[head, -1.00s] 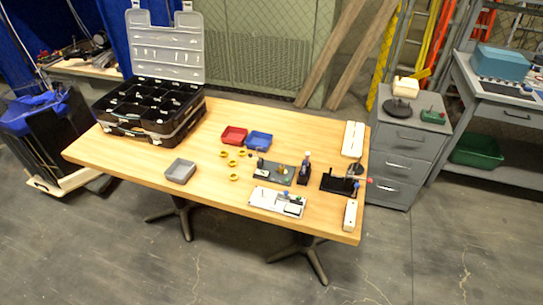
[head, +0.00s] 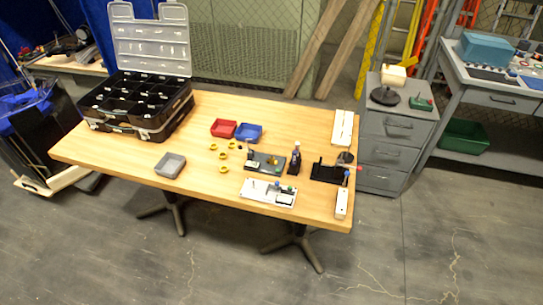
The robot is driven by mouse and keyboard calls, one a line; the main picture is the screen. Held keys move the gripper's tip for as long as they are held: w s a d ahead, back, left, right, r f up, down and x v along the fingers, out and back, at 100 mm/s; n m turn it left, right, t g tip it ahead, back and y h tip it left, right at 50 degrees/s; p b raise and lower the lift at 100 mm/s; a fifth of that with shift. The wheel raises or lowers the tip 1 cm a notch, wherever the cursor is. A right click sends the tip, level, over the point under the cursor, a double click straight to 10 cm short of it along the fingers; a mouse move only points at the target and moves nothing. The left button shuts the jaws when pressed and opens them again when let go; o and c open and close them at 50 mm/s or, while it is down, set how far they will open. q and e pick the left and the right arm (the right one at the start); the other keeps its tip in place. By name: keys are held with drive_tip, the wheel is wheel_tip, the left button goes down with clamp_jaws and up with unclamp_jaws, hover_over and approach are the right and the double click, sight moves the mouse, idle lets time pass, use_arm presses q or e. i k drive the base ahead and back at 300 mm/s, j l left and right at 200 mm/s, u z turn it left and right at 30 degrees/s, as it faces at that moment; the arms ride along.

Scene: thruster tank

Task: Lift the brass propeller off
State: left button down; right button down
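The brass propeller is too small to make out with certainty. A small brass-coloured spot (head: 273,161) shows on a dark grey plate (head: 258,167) right of the middle of the wooden table (head: 200,190). Several yellow ring-like pieces (head: 223,170) lie loose left of that plate. A white fixture board (head: 255,190) with small parts lies in front of the plate. A dark upright holder (head: 295,160) stands just right of the plate. Neither of my grippers is in view.
A red bin (head: 223,128), a blue bin (head: 249,132) and a grey tray (head: 170,165) sit on the table. An open black organizer case (head: 135,100) fills its left end. A black stand (head: 325,172) and white blocks (head: 342,203) line the right end. The front left tabletop is clear.

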sight(272, 162)
drive_tip(key=l+u, duration=0.35)
drive_tip(key=l, duration=0.15)
drive_tip(key=l+u, duration=0.4)
drive_tip(key=k+l+u, duration=0.2)
drive_tip(key=l+u, duration=0.15)
drive_tip(key=l, duration=0.2)
